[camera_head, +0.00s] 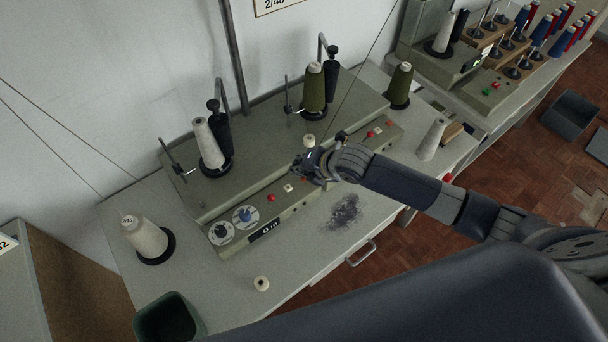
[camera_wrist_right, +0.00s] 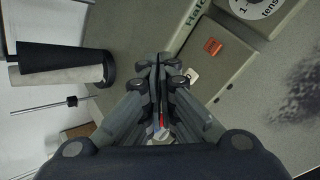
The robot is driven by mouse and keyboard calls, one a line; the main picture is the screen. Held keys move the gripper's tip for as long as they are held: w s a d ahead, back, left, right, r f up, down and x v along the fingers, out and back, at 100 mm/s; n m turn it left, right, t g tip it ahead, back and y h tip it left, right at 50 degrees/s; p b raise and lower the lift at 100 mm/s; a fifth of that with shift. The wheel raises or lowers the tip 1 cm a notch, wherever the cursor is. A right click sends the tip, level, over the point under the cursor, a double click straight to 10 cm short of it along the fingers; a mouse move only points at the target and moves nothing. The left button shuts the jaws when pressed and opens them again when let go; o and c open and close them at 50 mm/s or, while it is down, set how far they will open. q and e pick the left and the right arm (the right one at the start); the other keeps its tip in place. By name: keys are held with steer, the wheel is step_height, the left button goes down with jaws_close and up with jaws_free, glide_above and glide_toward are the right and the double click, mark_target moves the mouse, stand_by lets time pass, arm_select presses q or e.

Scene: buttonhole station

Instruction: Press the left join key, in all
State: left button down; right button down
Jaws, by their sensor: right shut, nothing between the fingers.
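Key labels are unreadable, so I cannot tell which is the left join key. Contact cannot be told. My left gripper is not in view.
Upright thread cones stand behind the panel, including a white one (camera_head: 208,143) and an olive one (camera_head: 314,88). Two dials (camera_head: 233,225) sit at the panel's left end. A small spool (camera_head: 262,284) stands on the clear front tabletop; a dark stain (camera_head: 345,211) lies nearby.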

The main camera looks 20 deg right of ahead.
steer(key=w+d+r+n, duration=0.1)
steer(key=w, duration=0.1)
steer(key=w+d+r+n, duration=0.1)
steer(key=d+n, duration=0.1)
steer(key=shift+w+d, duration=0.25)
steer(key=shift+w, duration=0.1)
steer(key=b, duration=0.7)
glide_above(304, 178)
steer(key=d, duration=0.1)
steer(key=f, duration=0.8)
steer(key=shift+w, duration=0.3)
steer(key=shift+f, duration=0.4)
steer(key=shift+f+b, duration=0.15)
steer(key=shift+b, duration=0.15)
steer(key=shift+f, duration=0.2)
